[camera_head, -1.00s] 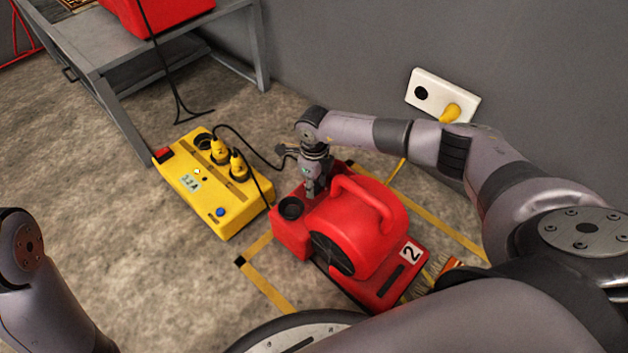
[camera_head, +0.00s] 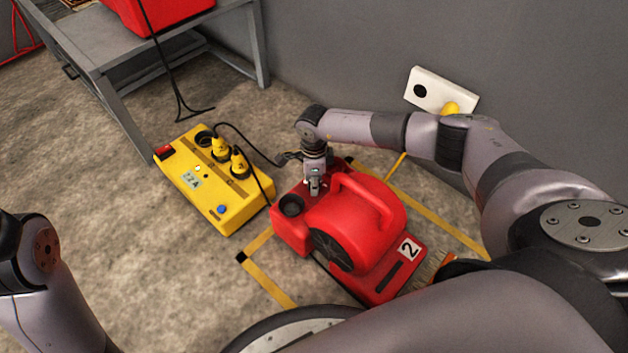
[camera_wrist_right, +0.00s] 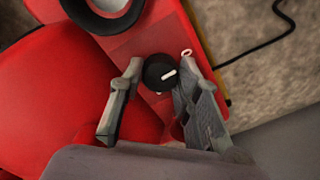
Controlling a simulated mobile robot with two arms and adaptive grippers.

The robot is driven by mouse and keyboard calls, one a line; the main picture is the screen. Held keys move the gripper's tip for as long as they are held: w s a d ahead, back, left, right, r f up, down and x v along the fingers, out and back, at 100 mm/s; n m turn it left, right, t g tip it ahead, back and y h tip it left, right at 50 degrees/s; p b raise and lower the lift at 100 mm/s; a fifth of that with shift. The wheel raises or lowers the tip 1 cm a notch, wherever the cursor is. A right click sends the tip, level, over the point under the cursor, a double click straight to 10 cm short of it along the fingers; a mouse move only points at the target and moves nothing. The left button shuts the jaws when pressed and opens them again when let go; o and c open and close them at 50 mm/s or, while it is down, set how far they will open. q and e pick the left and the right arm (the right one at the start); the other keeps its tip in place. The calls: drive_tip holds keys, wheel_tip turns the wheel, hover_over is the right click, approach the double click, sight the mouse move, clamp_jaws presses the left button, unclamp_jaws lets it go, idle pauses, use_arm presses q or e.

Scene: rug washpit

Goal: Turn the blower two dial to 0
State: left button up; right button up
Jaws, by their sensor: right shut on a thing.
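The red blower with the number 2 label (camera_head: 355,225) stands on the floor inside a yellow-taped outline. Its dial (camera_wrist_right: 159,72) is a round black knob with a white pointer line, seen in the right wrist view. The line points right and slightly up; a small white ring mark lies beyond the knob at upper right. My right gripper (camera_head: 314,188) reaches down onto the blower's top, and its fingers (camera_wrist_right: 158,84) are shut on the dial, one on each side. In the head view the gripper hides the dial. My left gripper is out of view.
A yellow power box (camera_head: 215,185) with yellow plugs and black cables lies left of the blower. A grey metal table (camera_head: 125,75) carries another red machine (camera_head: 165,10). A white wall socket (camera_head: 432,90) holds a yellow plug. Open floor lies at left.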

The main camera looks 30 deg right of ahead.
drive_tip(key=shift+w, duration=0.1)
drive_tip(key=o, duration=1)
drive_tip(key=shift+o, duration=0.7)
drive_tip(key=shift+r, duration=0.1)
wheel_tip(320, 180, up, 12)
